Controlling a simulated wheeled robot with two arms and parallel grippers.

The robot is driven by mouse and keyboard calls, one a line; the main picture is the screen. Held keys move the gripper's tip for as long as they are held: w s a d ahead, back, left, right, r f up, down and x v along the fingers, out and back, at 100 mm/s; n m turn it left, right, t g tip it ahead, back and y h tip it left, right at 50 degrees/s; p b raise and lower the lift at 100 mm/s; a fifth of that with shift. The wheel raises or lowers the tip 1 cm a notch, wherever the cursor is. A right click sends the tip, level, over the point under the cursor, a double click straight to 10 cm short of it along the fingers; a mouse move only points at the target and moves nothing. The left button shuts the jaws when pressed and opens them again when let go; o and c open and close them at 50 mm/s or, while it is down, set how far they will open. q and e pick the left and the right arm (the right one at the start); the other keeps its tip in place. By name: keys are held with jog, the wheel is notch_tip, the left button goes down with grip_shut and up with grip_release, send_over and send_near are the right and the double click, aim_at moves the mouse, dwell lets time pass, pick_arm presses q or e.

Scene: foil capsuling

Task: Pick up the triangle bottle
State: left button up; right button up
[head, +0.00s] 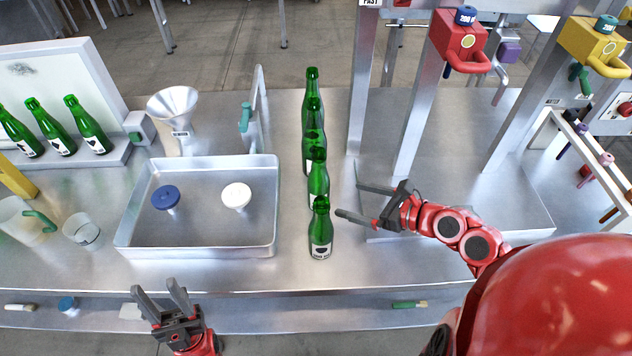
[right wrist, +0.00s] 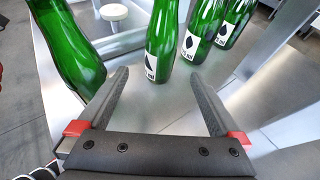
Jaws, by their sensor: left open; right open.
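Several green bottles stand upright in a row on the steel table; the nearest bottle (head: 320,235) has a white label whose mark I cannot read in the head view. Behind it stands a second bottle (head: 318,180). In the right wrist view, a large bottle (right wrist: 68,45) is at the left with its label hidden, and another bottle (right wrist: 162,45) shows a dark mark beyond the fingers. I cannot tell which is the triangle bottle. My right gripper (head: 350,200) is open and empty, right of the front bottles. My left gripper (head: 155,288) is open and empty at the front edge.
A steel tray (head: 200,250) with a blue stopper (head: 165,198) and a white stopper (head: 236,196) lies left of the row. Metal posts (head: 362,80) rise at the back right.

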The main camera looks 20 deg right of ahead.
aim_at(328, 193)
jog(key=p+x, duration=0.2)
jog(key=x, duration=0.7)
jog(key=shift+w+a+p, duration=0.15)
jog(key=shift+w+p, duration=0.05)
jog(key=shift+p, duration=0.15)
jog(key=shift+w+a+f+p, duration=0.1)
jog(key=shift+w+a+p, duration=0.05)
jog(key=shift+w+p, duration=0.15)
jog(key=p+x, duration=0.2)
jog(key=x, duration=0.2)
jog(key=shift+f, duration=0.1)
jog(key=shift+w+f, duration=0.1)
jog(key=shift+f, duration=0.15)
grip_shut()
